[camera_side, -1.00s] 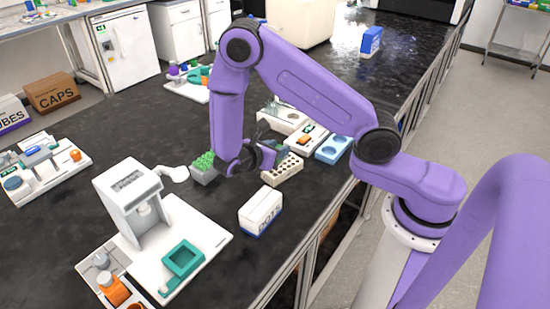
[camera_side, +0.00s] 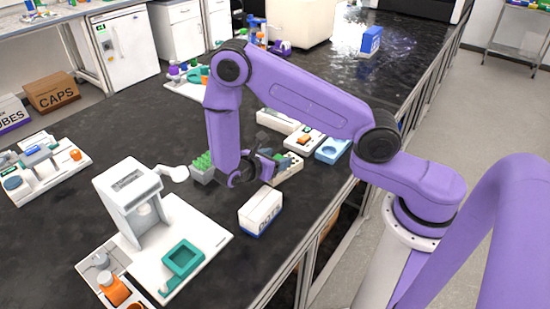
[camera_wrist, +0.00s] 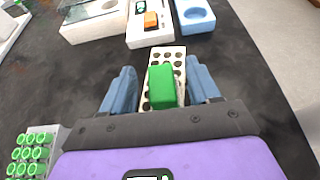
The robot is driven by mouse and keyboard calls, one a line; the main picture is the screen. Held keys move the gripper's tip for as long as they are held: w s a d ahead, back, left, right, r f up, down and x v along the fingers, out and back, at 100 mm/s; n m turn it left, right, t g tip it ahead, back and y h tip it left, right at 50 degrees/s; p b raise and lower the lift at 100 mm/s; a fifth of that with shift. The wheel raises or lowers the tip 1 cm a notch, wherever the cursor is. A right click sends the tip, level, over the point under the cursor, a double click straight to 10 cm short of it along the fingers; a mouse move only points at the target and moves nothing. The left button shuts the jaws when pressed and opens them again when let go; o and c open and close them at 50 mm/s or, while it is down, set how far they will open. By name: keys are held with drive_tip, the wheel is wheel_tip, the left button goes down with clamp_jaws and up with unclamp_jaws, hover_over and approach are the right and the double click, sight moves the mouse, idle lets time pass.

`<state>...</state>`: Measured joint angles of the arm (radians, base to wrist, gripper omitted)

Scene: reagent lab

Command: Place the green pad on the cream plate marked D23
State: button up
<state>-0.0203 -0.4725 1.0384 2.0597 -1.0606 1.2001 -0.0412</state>
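The green pad (camera_wrist: 161,87) shows in the wrist view on a cream block with rows of holes (camera_wrist: 173,54). That block is partly hidden by my gripper in the side view (camera_side: 291,170). My gripper (camera_wrist: 163,88) is open, with one blue finger on each side of the pad and a visible gap on both sides. In the side view my gripper (camera_side: 265,162) is low over the block, and I cannot make out the pad there. I cannot read a D23 mark on any plate in these frames.
A white tray with an orange piece (camera_side: 303,139) and a blue holder (camera_side: 332,150) stand beyond the block. A rack of green tubes (camera_side: 203,168) is to the left. A white box (camera_side: 261,212) stands nearer the camera, and a white device (camera_side: 132,203) is farther left.

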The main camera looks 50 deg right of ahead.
drive_tip(key=shift+r, duration=0.15)
drive_tip(key=shift+a+r, duration=0.15)
drive_tip(key=shift+a, duration=0.15)
drive_tip(key=v, duration=1.1)
drive_tip(key=shift+a+r, duration=0.15)
drive_tip(key=shift+r, duration=0.05)
drive_tip(key=s+r+m+y, duration=0.1)
drive_tip(key=s+r+y, duration=0.3)
drive_tip(key=s, duration=0.4)
drive_tip(key=s+d+r+m+y, duration=0.1)
drive_tip(key=s+r+m+y, duration=0.1)
drive_tip(key=s+r+y, duration=0.2)
drive_tip(key=s+d+r+m+y, duration=0.1)
drive_tip(key=s+r+y, duration=0.3)
drive_tip(key=s, duration=0.7)
drive_tip(key=shift+s+m+y, duration=0.35)
drive_tip(key=shift+m+y, duration=0.35)
drive_tip(key=shift+y, duration=0.3)
